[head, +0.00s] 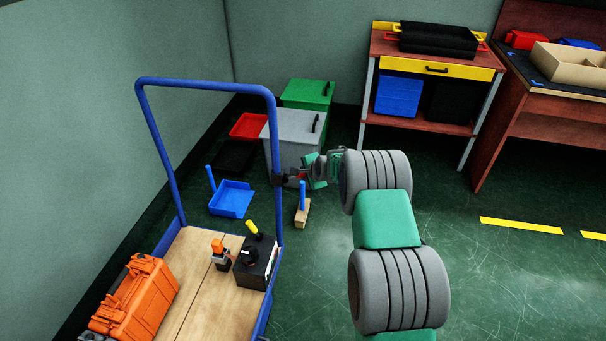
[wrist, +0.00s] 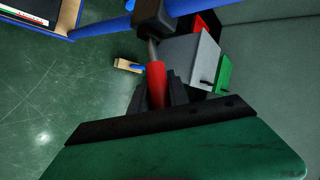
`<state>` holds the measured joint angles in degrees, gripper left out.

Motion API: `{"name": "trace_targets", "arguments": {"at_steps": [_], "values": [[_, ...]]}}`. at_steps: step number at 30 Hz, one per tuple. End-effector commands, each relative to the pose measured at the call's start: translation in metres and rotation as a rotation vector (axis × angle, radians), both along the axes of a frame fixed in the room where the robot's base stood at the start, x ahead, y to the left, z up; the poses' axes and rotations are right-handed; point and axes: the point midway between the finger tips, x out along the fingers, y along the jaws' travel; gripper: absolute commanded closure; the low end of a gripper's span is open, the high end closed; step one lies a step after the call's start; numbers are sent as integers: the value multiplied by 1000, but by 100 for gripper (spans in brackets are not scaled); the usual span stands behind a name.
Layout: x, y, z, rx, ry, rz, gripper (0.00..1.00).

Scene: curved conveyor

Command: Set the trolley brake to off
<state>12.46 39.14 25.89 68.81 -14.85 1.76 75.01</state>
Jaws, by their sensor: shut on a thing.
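The trolley (head: 207,82) has a blue tube handle and a wooden deck. On its right upright sits the brake's black housing (head: 278,180), which also shows in the wrist view (wrist: 152,18). A short metal rod runs from it to a red brake lever grip (wrist: 156,80). My gripper (wrist: 158,96) is shut on the red grip, with a dark finger on each side. In the head view my gripper (head: 301,176) is just right of the upright, and the lever is small and partly hidden there. I cannot read the brake's setting.
The deck carries an orange case (head: 138,300), a black box with a yellow handle (head: 256,262) and a small orange-topped item (head: 220,254). Grey (head: 290,135) and green (head: 308,94) bins stand behind. A brush (head: 302,210) and blue dustpan (head: 231,200) are near. The right floor is open.

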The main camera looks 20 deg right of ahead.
Motion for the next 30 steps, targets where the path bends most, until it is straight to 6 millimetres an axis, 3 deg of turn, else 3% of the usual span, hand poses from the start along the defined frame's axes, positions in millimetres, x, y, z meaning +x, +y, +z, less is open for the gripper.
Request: {"name": "trace_targets", "arguments": {"at_steps": [1,2,9,19,30], "values": [[-1,3,-2,2,4,4,100],[-1,3,-2,2,4,4,76],[-1,1,-1,1,2,1,57],[-5,-1,6,0,0,0,57],[-52,-7,52,1,0,1,57]]}}
